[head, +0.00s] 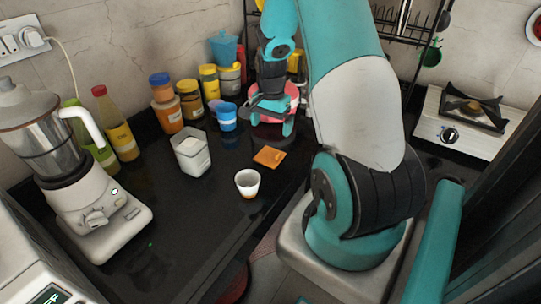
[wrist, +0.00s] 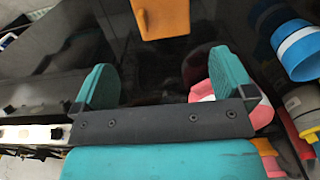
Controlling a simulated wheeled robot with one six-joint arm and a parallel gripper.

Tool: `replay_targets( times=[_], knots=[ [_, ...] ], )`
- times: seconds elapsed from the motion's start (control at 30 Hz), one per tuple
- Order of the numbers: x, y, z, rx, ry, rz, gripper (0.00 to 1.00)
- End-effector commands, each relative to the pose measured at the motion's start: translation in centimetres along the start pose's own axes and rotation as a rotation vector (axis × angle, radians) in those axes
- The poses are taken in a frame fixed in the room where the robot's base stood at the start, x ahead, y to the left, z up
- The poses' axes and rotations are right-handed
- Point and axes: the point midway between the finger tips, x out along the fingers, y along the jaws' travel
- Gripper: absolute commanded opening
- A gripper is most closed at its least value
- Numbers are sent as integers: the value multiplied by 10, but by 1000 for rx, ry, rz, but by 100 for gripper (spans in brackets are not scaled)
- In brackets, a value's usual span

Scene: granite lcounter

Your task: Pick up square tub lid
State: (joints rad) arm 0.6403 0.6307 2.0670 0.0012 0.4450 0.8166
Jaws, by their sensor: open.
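The square tub lid (head: 268,156) looks like a flat orange square lying on the dark counter, right of the white square tub (head: 191,153). It also shows at the top edge of the wrist view (wrist: 162,18), partly cut off by the frame. My gripper (head: 271,121) is open and empty, behind the lid in the head view and apart from it. In the wrist view the two teal fingers of my gripper (wrist: 163,80) are spread wide, with the lid beyond them.
A pink bowl (head: 289,93) is close to my gripper; it shows beside the right finger in the wrist view (wrist: 260,113). A blue cup (head: 227,117), a small white cup (head: 247,182), several jars and a blender (head: 75,165) stand around. The front counter is mostly clear.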

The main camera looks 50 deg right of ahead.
Motion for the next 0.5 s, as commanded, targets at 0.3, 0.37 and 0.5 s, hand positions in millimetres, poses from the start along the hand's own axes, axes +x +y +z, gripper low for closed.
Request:
replay_targets(
  times=[0.3,0.37,0.5],
  knots=[
    [55,0,1,-3,-1,0,100],
    [59,0,1,-3,-1,-1,100],
    [67,-1,2,-3,-2,1,100]
  ],
)
